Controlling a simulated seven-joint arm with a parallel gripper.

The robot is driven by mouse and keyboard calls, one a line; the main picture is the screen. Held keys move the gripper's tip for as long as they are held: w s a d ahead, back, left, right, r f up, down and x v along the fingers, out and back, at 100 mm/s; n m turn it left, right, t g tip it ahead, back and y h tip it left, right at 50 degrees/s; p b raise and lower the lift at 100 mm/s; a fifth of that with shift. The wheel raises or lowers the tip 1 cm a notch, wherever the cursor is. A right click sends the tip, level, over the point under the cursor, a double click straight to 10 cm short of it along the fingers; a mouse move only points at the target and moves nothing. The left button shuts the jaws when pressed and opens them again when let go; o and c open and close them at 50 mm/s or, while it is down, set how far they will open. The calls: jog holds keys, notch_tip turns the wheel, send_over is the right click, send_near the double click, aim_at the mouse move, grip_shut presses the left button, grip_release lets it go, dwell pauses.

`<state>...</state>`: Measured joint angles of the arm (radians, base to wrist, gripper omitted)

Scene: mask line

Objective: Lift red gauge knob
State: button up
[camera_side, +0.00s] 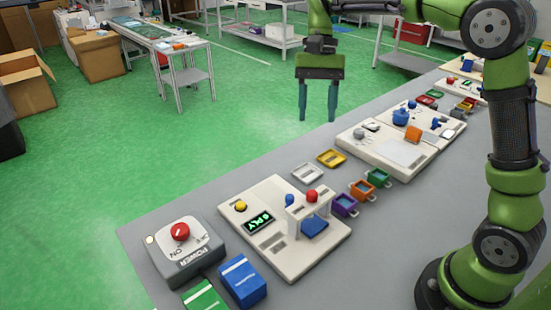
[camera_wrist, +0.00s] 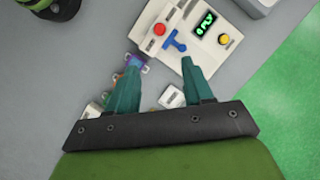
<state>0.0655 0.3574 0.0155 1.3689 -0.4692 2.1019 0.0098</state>
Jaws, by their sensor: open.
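A red round knob (camera_side: 312,196) sits on a raised white bracket of the white panel (camera_side: 258,208) in the side view. It also shows in the wrist view (camera_wrist: 160,29), beside a blue lever-like part (camera_wrist: 175,42). A larger red dial (camera_side: 180,232) is on the grey POWER box (camera_side: 186,252). My gripper (camera_side: 318,117) hangs with its fingers pointing down, high and behind the panel in the side view. In the wrist view my gripper (camera_wrist: 158,62) is open, its two teal fingers apart with nothing between them. The red knob lies beyond the fingertips, apart from them.
The panel has a lit display (camera_side: 258,222) and a yellow knob (camera_side: 240,206). Small purple (camera_side: 345,205), orange (camera_side: 362,190) and green (camera_side: 378,177) trays stand right of it. Blue (camera_side: 242,281) and green (camera_side: 205,298) boxes are in front. Another white panel (camera_side: 365,150) lies farther along the grey table.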

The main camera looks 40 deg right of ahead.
aim_at(312, 192)
jog(key=x, duration=1.7)
jog(key=shift+s, duration=0.1)
jog(key=shift+r, duration=0.1)
grip_shut()
